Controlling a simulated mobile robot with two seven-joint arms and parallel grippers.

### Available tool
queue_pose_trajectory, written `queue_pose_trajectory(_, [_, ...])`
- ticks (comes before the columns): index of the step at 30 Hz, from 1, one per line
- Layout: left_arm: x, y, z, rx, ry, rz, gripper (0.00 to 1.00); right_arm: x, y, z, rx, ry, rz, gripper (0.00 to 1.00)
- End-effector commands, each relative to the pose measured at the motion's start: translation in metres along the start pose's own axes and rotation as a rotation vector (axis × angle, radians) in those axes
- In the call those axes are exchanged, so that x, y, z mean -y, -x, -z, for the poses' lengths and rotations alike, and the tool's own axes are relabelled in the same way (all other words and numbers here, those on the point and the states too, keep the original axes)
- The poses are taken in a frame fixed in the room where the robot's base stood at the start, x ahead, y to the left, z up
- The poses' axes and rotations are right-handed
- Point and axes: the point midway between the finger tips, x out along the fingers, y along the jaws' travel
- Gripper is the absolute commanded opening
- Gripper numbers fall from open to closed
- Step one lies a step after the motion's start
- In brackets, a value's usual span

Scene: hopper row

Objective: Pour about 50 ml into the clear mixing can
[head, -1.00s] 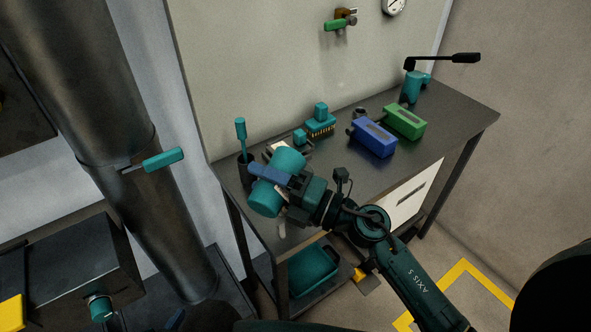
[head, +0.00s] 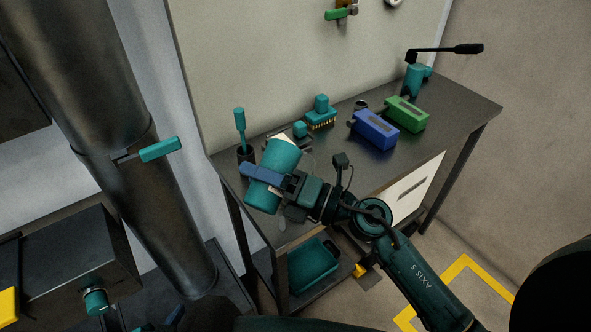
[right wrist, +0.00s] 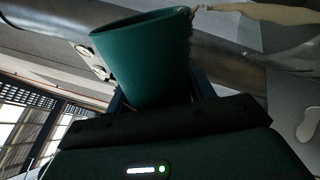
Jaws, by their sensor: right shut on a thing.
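My right gripper (head: 283,181) is shut on a teal cup (head: 284,158), its blue jaw piece across the cup's middle. The cup is held tilted over the near left end of the workbench. In the right wrist view the same cup (right wrist: 145,60) fills the middle, and a pale beige streak (right wrist: 240,12) shows by its rim; I cannot tell whether it is flowing material. A faint clear outline (head: 309,160) beside the cup may be the clear mixing can, but its shape and contents cannot be made out. My left gripper is not in view.
The dark workbench (head: 440,115) carries a blue box (head: 374,131), a green box (head: 406,114), a teal brush (head: 321,115) and a holder with a teal-handled tool (head: 240,125). A teal bin (head: 312,268) sits below. A large metal pipe (head: 110,90) stands left.

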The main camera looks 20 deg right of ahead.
Motion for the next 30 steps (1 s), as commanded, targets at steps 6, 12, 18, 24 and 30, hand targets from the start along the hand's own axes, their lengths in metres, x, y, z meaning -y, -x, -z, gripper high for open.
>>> queue_pose_trajectory(6, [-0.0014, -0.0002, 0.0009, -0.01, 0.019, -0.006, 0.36, -0.0019, 0.0, -0.0046, -0.012, 0.119, -0.004, 0.27])
queue_pose_trajectory(12, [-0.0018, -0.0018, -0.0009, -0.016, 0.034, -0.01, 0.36, -0.0012, 0.0001, -0.0063, -0.03, 0.237, -0.005, 0.27])
queue_pose_trajectory(18, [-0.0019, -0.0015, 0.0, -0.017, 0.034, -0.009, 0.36, -0.0016, 0.0, -0.0064, -0.03, 0.24, -0.005, 0.27])
queue_pose_trajectory(24, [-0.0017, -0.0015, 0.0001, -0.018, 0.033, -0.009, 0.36, -0.0016, 0.0, -0.0064, -0.029, 0.239, -0.005, 0.27])
queue_pose_trajectory(30, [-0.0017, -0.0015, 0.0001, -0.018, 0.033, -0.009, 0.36, -0.0016, 0.0, -0.0064, -0.029, 0.238, -0.005, 0.27])
